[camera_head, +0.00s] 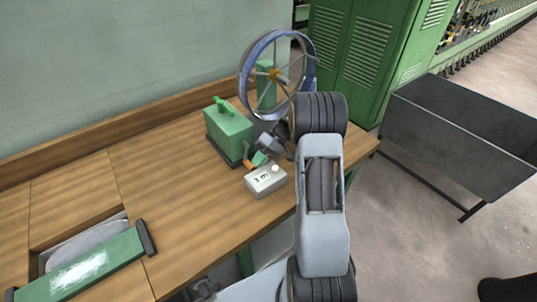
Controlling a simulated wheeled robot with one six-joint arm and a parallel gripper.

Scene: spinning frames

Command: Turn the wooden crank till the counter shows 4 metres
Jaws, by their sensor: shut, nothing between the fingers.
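The white counter (266,180) stands near the bench's front edge. Its small display appears to read 1 m, and a pale round knob is on top. My gripper (256,160) is low over the bench, just behind the counter and in front of the green box. It is shut and empty. A spoked wheel (249,66) with a blue-grey rim stands upright behind it. I cannot make out the wooden crank for certain; my arm hides part of the area right of the wheel.
A green box (228,130) with a green top handle stands left of my gripper. A green-framed item (85,265) lies at the bench's front left. The middle of the wooden bench (165,190) is clear. Green lockers (365,60) and a dark trough (465,120) stand to the right.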

